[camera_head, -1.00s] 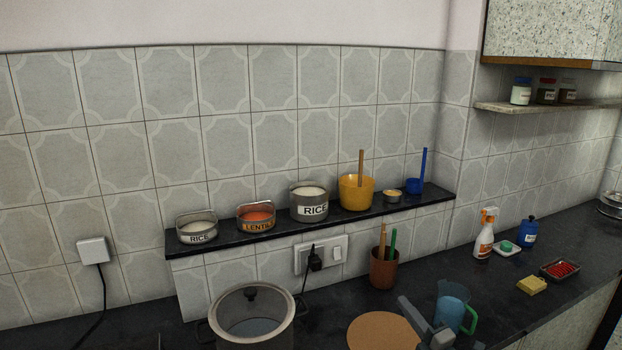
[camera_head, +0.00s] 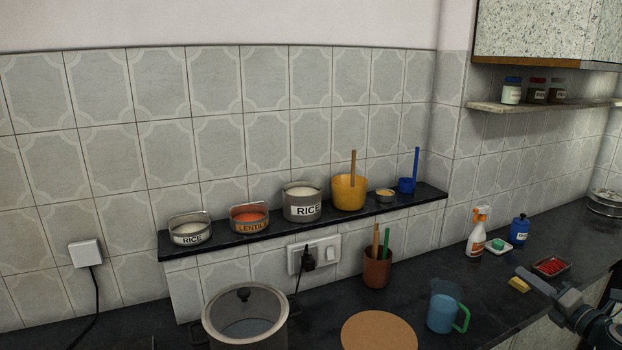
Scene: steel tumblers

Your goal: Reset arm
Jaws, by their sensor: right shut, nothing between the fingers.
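My right gripper (camera_head: 524,274) shows at the lower right, its arm coming in from the right edge. Its fingers are closed together and hold nothing. The fingertips appear beside a yellow sponge (camera_head: 518,285), partly overlapping it in the picture; I cannot tell whether they touch. My left gripper is not in view.
A pot with a lid (camera_head: 245,318), a round brown board (camera_head: 378,333) and a brown utensil cup (camera_head: 376,268) stand on the dark counter. A spray bottle (camera_head: 478,232), blue bottle (camera_head: 519,230) and red-filled tray (camera_head: 550,267) are at right. Labelled tins line the ledge (camera_head: 240,243).

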